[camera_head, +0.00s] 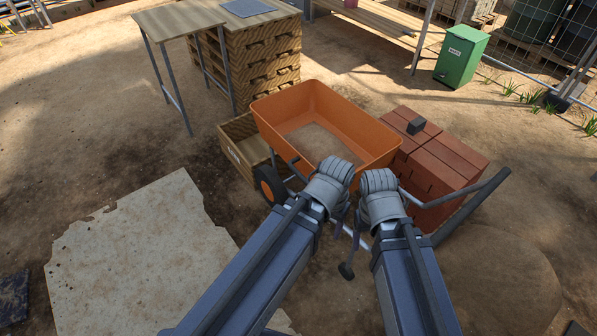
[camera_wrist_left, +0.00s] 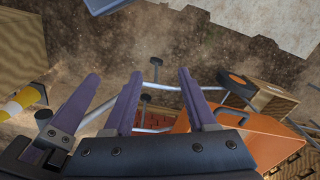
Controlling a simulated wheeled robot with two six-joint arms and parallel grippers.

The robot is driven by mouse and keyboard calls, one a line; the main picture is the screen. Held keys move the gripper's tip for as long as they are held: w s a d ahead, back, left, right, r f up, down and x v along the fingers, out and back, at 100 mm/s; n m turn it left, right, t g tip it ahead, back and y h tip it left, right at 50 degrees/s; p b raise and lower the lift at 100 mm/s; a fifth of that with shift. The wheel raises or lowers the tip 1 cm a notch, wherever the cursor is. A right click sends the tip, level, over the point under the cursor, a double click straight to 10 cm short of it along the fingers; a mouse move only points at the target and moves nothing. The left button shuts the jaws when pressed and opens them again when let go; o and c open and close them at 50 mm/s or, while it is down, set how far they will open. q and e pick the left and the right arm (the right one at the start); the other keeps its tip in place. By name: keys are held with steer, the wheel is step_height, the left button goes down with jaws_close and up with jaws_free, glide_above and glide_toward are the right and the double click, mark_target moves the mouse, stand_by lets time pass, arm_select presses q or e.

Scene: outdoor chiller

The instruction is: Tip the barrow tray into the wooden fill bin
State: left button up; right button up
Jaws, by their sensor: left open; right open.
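The orange barrow tray (camera_head: 365,128) sits upright in the middle of the head view, with a layer of sandy material (camera_head: 318,143) inside. The wooden fill bin (camera_head: 235,157) stands on the ground against its left side, partly hidden behind the tray and wheel. The bin also shows at the right of the left wrist view (camera_wrist_left: 274,97). My left gripper (camera_head: 342,208) is open in front of the tray's near edge. My right gripper (camera_head: 358,220) is open just right of it. Neither visibly holds anything; the wrists partly hide the fingers and barrow frame.
A black barrow wheel (camera_head: 268,186) is beside the bin. Red bricks (camera_head: 432,165) are stacked right of the tray, close to a grey tube (camera_head: 470,205). A wooden table (camera_head: 177,20) and pallet stack (camera_head: 255,65) stand behind.

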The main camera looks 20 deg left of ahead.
arm_select(q)
steer(key=w+d+f+n+t+h+b, duration=0.1)
steer(key=w+f+n+t+h+b, duration=0.3)
steer(key=w+f+b, duration=0.75)
steer(key=n+t+b, duration=1.1)
steer(key=n+b, duration=0.2)
steer(key=b, duration=1.3)
glide_toward(298, 174)
steer(key=w+f, duration=0.2)
steer(key=w, duration=0.1)
steer(key=shift+d+r+b+x, duration=0.15)
steer(key=shift+b+x, duration=0.15)
steer(key=shift+x, duration=1.65)
steer(key=shift+d+r+b+x, duration=0.15)
steer(key=shift+b+x, duration=0.15)
steer(key=shift+x, duration=1.65)
steer(key=shift+a, duration=0.1)
steer(key=shift+c, duration=0.4)
jaws_close()
steer(key=shift+s, duration=0.1)
